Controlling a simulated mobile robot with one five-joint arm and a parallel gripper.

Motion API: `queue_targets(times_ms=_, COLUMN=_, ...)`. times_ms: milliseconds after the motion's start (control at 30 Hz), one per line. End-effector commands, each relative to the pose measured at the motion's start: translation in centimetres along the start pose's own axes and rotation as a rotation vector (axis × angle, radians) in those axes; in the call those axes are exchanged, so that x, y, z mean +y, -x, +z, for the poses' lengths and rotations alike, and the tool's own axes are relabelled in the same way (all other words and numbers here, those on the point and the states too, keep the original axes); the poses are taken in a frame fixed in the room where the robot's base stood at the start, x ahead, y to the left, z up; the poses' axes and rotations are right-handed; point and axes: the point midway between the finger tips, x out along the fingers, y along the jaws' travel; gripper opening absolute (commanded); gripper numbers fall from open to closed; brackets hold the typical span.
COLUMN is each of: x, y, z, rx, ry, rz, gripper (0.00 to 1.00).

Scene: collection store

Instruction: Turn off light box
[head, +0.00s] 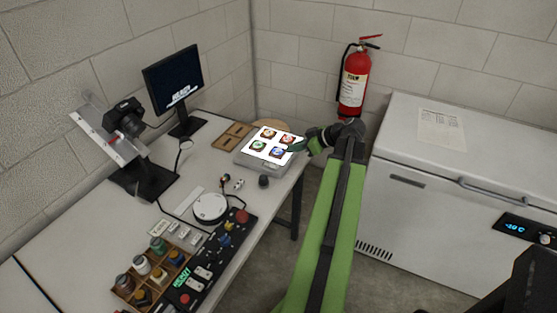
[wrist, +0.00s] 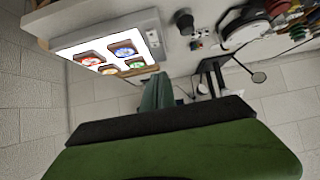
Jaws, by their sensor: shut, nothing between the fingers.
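The light box (head: 245,159) lies on the desk near its right corner, and its top panel glows white. Several coloured round items in dark frames lie on the lit panel. In the wrist view the light box (wrist: 62,43) is at the upper left, with small controls on its side facing the black knob. My gripper (head: 297,147) is shut and empty, its tip at the right edge of the light box in the head view. In the wrist view my gripper (wrist: 156,90) is below the box's near corner. I cannot tell whether it touches the box.
A black knob (head: 263,181) stands just in front of the box. A white round device (head: 210,207), a black control panel (head: 215,255) and a bottle rack (head: 150,281) lie nearer. A monitor (head: 174,80) and camera stand (head: 142,176) are left. A white freezer (head: 400,210) stands right.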

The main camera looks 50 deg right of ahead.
Motion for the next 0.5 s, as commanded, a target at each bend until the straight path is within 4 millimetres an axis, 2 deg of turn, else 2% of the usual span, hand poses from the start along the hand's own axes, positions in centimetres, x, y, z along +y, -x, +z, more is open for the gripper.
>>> queue_targets(times_ms=467, x=0.0, y=-10.1, z=0.6, rx=-0.001, ry=0.0, rz=-0.002, gripper=0.0)
queue_targets(times_ms=500, x=0.0, y=-10.7, z=1.3, rx=-0.001, ry=-0.001, rz=0.0, gripper=0.0)
